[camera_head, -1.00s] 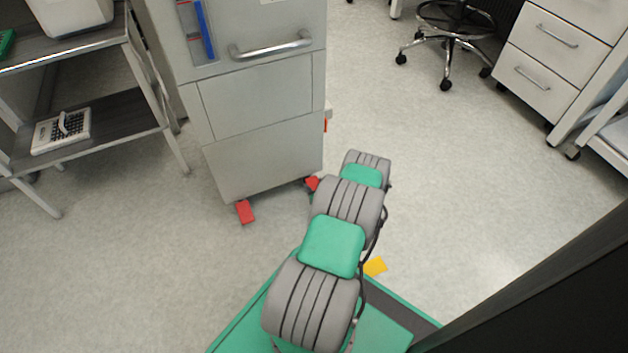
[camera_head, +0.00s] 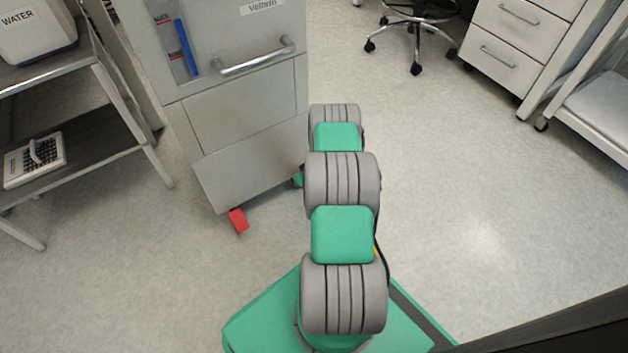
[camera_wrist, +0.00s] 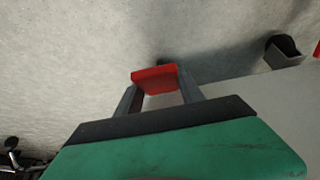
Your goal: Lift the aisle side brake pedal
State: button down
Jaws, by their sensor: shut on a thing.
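In the wrist view, a red brake pedal (camera_wrist: 154,76) sits between the two dark fingers of my gripper (camera_wrist: 159,91), which is shut on it. The pedal looks like a short flat red block, with grey floor behind it. In the head view, my arm hides the held pedal and nearly all of my gripper; only a small green part shows beside the cabinet's lower right corner. Another red pedal (camera_head: 238,220) sticks out at the lower left corner of the grey cabinet (camera_head: 247,170).
In the wrist view, a dark caster (camera_wrist: 283,47) stands on the right, with a bit of red at the edge. In the head view, a shelf rack (camera_head: 90,137) stands left, and a wheeled chair (camera_head: 417,38) and drawers (camera_head: 508,52) stand back right. The floor on the right is clear.

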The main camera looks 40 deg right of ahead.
dwell(0.3)
jog(key=c, duration=0.7)
grip_release()
jog(key=p+v, duration=0.3)
jog(key=v, duration=0.4)
jog(key=shift+w+r+p, duration=0.15)
jog(key=shift+r+p, duration=0.1)
jog(key=shift+p, duration=0.05)
jog(key=shift+s+r, duration=0.2)
jog(key=shift+s, duration=0.05)
